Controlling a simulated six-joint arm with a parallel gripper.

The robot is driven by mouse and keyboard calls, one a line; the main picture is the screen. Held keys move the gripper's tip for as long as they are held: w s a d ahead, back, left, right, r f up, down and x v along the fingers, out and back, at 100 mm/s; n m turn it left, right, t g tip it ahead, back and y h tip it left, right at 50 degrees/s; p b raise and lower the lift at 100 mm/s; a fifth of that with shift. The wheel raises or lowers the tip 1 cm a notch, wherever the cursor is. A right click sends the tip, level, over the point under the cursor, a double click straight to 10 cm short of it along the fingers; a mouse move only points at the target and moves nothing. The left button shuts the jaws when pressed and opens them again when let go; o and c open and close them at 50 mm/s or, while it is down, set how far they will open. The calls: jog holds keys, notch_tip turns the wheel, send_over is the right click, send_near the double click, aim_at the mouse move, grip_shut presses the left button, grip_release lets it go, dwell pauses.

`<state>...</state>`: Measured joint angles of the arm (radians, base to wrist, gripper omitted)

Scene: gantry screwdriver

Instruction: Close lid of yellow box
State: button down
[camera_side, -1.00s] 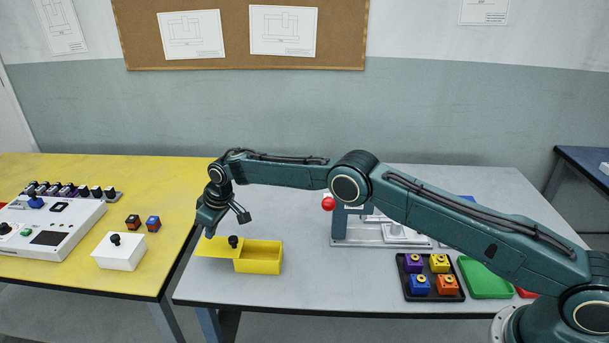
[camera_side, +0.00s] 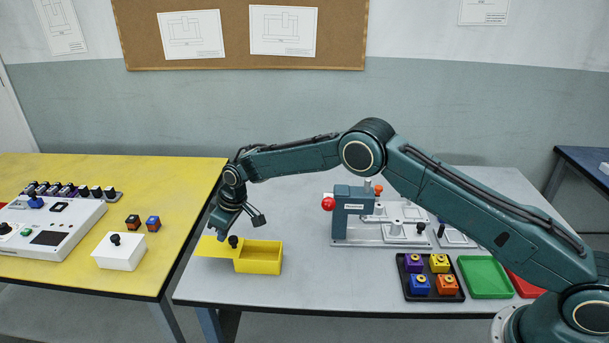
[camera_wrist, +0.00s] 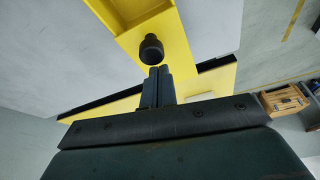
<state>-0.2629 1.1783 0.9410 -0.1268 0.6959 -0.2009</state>
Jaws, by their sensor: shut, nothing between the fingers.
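The yellow box (camera_side: 259,263) stands on the grey table near its front left edge. Its inside is open to view. Its yellow lid (camera_side: 208,247) lies to the left of the box, with a black knob (camera_side: 233,241) near the box's left wall. My gripper (camera_side: 221,239) is just above the lid, beside the knob on its left.
A grey fixture with a red ball (camera_side: 328,204) stands to the right. A black tray (camera_side: 432,297) with several coloured blocks and a green tray (camera_side: 485,277) sit further right. A white box (camera_side: 119,251) is on the yellow table. The table's middle is clear.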

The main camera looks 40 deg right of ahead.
jog(key=shift+s+d, duration=0.2)
dwell(0.5)
jog(key=s+d, duration=0.7)
jog(key=shift+s+d, duration=0.4)
jog(key=shift+s+f, duration=0.1)
jog(key=shift+f, duration=0.1)
dwell(0.4)
jog(key=w+a+r, duration=0.1)
jog(key=w+a, duration=0.1)
jog(key=w, duration=0.2)
jog(key=v, duration=0.9)
jog(key=shift+s+r, duration=0.2)
jog(key=shift+r, duration=0.1)
